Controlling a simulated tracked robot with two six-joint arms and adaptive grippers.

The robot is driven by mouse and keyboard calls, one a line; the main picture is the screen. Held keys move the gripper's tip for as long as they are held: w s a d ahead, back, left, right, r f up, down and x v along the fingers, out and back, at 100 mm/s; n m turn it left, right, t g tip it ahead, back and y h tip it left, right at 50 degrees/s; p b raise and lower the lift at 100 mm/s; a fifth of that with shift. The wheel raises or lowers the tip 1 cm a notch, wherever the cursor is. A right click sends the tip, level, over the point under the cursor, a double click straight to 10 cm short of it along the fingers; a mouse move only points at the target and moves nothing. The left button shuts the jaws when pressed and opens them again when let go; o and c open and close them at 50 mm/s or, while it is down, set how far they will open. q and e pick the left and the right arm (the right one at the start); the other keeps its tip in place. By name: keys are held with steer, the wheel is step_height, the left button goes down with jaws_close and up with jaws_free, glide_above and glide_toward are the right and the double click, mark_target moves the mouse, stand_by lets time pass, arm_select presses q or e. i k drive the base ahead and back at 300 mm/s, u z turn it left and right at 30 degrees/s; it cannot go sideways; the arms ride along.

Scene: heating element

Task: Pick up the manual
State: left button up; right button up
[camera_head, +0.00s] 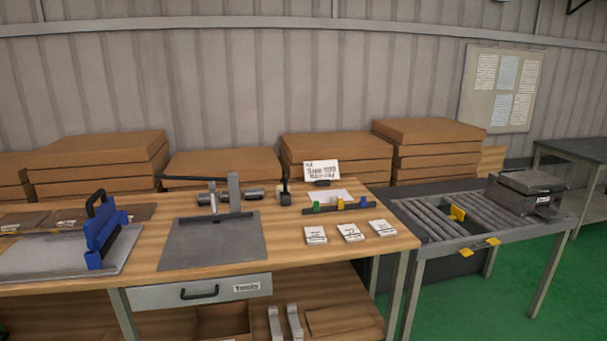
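No object is clearly marked as the manual. Three small white booklets or packets with dark print lie in a row near the right front of the wooden workbench: a left one (316,235), a middle one (351,232) and a right one (382,228). A flat white sheet (333,196) lies behind them, partly hidden by a dark strip with coloured clips (340,206). A white card with handwriting (322,171) stands upright behind the sheet. Neither of my grippers is in view.
On the workbench (290,252) are a grey plate with an upright post (215,245) and a blue handled fixture (100,232). Cardboard boxes (430,150) stack behind. A roller conveyor (465,220) stands right, bearing a grey machine (525,190). A drawer (200,292) sits below.

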mark_target(382, 229)
steer(key=z, duration=0.15)
steer(key=i, duration=0.95)
steer(key=u, duration=0.05)
